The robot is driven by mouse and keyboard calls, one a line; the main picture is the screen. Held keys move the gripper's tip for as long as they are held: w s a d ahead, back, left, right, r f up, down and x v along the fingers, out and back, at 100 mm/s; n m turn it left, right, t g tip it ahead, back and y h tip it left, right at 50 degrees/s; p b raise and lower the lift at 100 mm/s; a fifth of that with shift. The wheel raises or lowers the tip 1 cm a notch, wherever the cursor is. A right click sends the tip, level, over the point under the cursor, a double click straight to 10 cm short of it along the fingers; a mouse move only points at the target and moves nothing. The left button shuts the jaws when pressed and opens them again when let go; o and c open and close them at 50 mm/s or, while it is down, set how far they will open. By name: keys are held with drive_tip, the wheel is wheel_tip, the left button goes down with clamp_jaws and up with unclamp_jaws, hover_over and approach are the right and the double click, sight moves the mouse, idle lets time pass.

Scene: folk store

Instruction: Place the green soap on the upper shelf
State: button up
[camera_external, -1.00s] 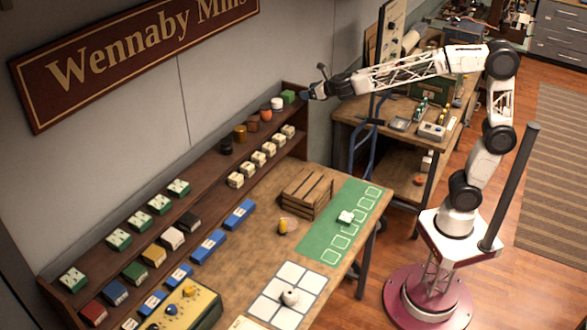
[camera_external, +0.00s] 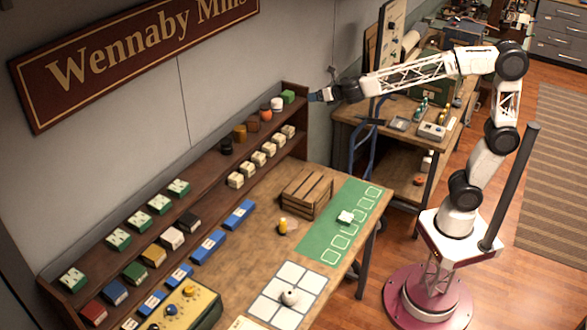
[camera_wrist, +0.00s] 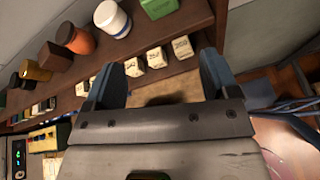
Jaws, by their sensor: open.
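A plain green block, which looks like the green soap (camera_external: 288,97), sits at the right end of the upper shelf (camera_external: 215,165). In the wrist view the green soap (camera_wrist: 158,8) shows at the top edge, on the shelf beside a white jar. My gripper (camera_external: 317,97) is just right of the shelf's end panel, apart from the soap. In the wrist view my gripper (camera_wrist: 160,78) has its two fingers wide apart with nothing between them.
A white jar (camera_external: 277,104), an orange jar (camera_external: 265,114) and darker jars line the upper shelf. Small cream boxes (camera_external: 270,149) stand below. A wooden crate (camera_external: 307,193) and a green mat (camera_external: 318,240) are on the table. A blue hand truck (camera_external: 364,150) stands nearby.

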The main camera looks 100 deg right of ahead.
drive_tip(key=s+a+f+m+g+y, duration=0.2)
drive_tip(key=s+a+f+m, duration=0.3)
drive_tip(key=s+a+m, duration=0.3)
drive_tip(key=s+a+f+m+g+y, duration=0.2)
drive_tip(key=s+a+f+m+y, duration=0.2)
drive_tip(key=s+a, duration=1)
drive_tip(key=s+a+f+m+g+y, duration=0.2)
drive_tip(key=s+a+f+m+y, duration=0.1)
drive_tip(key=s+a+f+m, duration=0.5)
drive_tip(key=s+a+m, duration=0.3)
drive_tip(key=a, duration=0.1)
drive_tip(key=shift+s+a+m+y, duration=0.15)
drive_tip(key=shift+a+m+y, duration=0.15)
drive_tip(key=shift+a+m, duration=0.1)
